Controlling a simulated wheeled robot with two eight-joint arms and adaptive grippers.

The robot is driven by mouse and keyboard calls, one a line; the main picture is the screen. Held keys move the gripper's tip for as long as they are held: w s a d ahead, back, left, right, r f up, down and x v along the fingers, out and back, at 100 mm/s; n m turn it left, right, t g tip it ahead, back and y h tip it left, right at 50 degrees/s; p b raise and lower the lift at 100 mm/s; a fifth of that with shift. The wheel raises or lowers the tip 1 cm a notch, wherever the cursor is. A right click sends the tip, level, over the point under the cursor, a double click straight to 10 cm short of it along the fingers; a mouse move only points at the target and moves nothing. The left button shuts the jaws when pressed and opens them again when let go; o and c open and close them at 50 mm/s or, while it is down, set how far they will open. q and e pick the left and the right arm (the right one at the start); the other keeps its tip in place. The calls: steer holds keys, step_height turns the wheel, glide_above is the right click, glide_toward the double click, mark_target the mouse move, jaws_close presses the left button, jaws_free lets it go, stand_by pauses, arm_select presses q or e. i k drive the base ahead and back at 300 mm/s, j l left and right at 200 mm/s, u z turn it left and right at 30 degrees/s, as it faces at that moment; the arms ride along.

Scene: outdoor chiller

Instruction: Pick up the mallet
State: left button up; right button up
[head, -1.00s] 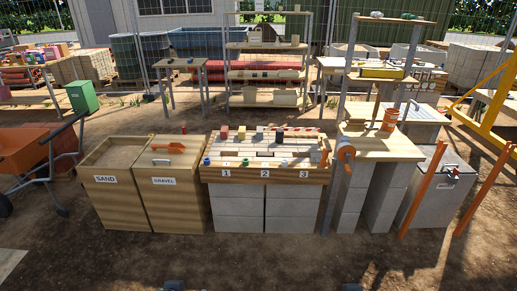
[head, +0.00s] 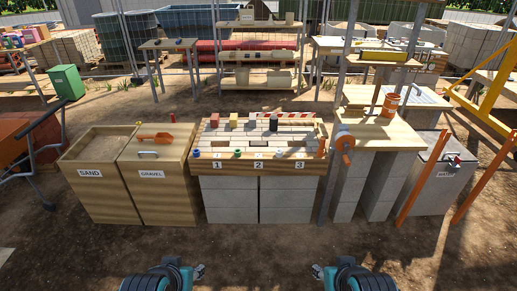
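I cannot single out the mallet with certainty. A small dark upright object (head: 273,123), which may be its head, stands toward the back of the numbered brick bench (head: 260,167), right of the middle. No handle can be made out on it. My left gripper (head: 199,271) and my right gripper (head: 317,271) are at the bottom of the head view, in front of the bench and well apart from it. Both are small and seen from behind, so their finger opening is unclear. I see nothing held in either.
Sand (head: 88,188) and gravel (head: 158,190) bins adjoin the bench on the left.

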mark_target(274, 122)
steer(key=i+j, duration=0.25)
steer(key=i, duration=0.25)
steer(key=i+j, duration=0.3)
steer(key=i, duration=0.2)
steer(key=i+j+z, duration=0.1)
steer(key=i+j, duration=0.15)
steer(key=i, duration=0.25)
steer(key=i+j, duration=0.3)
steer(key=i, duration=0.2)
steer(key=i+j, duration=0.3)
steer(key=i, duration=0.2)
